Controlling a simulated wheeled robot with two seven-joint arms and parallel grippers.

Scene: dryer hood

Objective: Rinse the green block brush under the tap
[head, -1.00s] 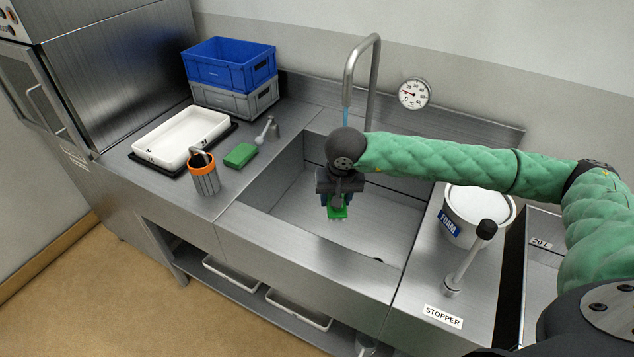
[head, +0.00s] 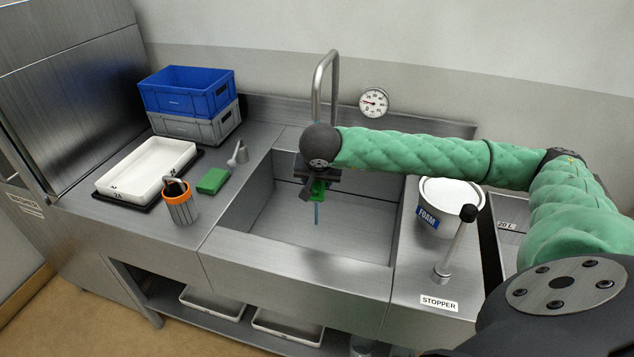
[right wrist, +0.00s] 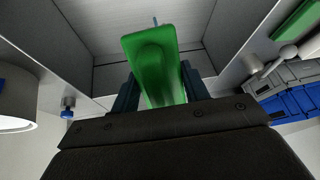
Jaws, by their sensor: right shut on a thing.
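The green block brush (head: 318,187) is held in my right gripper (head: 314,180) above the sink basin (head: 365,226). In the right wrist view the brush (right wrist: 152,58) sits between the two dark fingers, which are shut on it. The tap (head: 317,85) arches up behind my right wrist, which hides its outlet. A thin blue-teal stream (head: 317,214) shows just below the brush in the head view. A short thin piece of it shows past the brush's far end in the right wrist view (right wrist: 155,21). My left gripper is not in view.
A green pad (head: 213,180), an orange-rimmed canister (head: 180,207), a white tray (head: 128,182) and stacked crates (head: 187,100) stand left of the sink. A foam tub (head: 429,217) and the stopper lever (head: 455,241) stand right of it. A dial gauge (head: 374,102) is on the wall.

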